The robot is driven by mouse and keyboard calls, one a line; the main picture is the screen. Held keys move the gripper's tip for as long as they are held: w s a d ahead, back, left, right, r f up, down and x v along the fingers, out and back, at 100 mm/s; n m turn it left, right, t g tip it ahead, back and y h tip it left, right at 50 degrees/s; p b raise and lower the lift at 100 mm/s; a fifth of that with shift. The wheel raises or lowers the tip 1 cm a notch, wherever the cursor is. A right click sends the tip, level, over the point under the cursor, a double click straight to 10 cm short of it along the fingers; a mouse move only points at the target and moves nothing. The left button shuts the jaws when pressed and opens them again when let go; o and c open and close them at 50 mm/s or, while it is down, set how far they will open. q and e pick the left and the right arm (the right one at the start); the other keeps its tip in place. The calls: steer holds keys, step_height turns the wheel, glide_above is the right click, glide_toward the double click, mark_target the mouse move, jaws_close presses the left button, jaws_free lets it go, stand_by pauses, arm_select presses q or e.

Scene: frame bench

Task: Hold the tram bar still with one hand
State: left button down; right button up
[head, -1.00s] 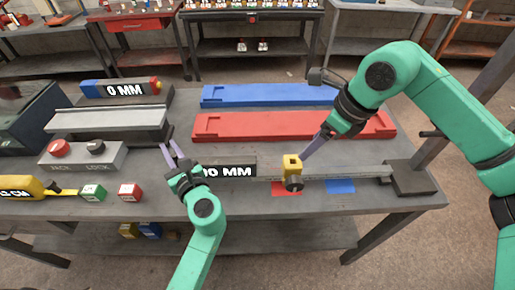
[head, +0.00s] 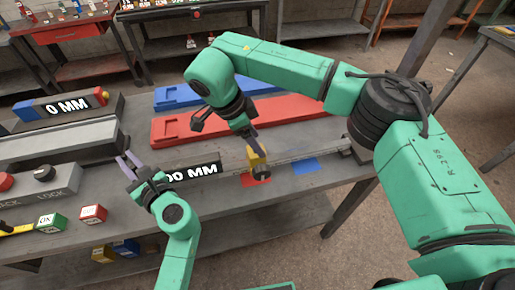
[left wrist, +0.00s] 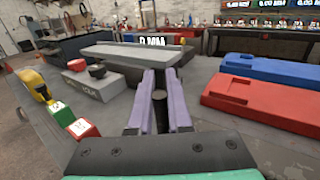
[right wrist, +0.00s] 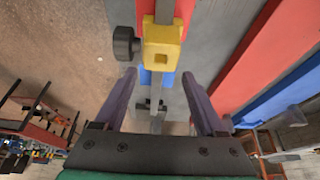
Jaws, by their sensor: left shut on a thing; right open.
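The tram bar (head: 300,160) is a thin grey rail along the bench's front. It carries a yellow slider (head: 255,157) with a black knob, seen also in the right wrist view (right wrist: 162,50). My left gripper (head: 124,162) is at the left, beside the "00 MM" display (head: 190,173). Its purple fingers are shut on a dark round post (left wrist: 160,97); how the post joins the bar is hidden. My right gripper (head: 255,138) is open and empty, above the bar at the slider. In the right wrist view its fingertips (right wrist: 158,75) are spread either side of the bar, just short of the slider.
Red (head: 240,128) and blue (head: 210,93) trays lie behind the bar. Red (head: 256,180) and blue (head: 304,166) patches lie under it. A grey raised block (head: 65,145) and a button box (left wrist: 97,80) are at left, with small cubes (head: 93,214) at the front edge.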

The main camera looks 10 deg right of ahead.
steer(key=x, duration=0.5)
steer(key=shift+a, duration=0.1)
steer(key=c, duration=1.1)
steer(key=d, duration=0.5)
steer(key=shift+w+d, duration=0.15)
steer(key=shift+w, duration=0.15)
steer(key=o, duration=1.1)
